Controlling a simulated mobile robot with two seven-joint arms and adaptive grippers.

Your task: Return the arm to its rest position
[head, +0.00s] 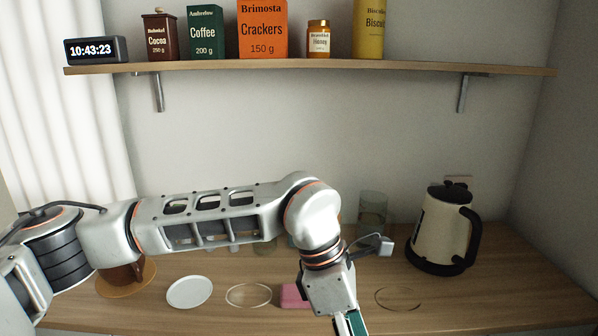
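My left arm comes in from the left, spans the middle of the view above the counter and bends down at its wrist. My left gripper (350,324) points down at the bottom edge of the view. Only a green and dark part of it shows, and its fingertips are cut off, so I cannot tell whether it is open or holds anything. My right gripper is not in view.
Wooden counter (520,285) holds a kettle (440,232), a glass (372,205), a white saucer (189,292), two clear round plates (249,286) (399,290) and a pink block (293,296). A brown mug on an orange-brown saucer (122,291) is partly hidden. A shelf (310,65) carries packages.

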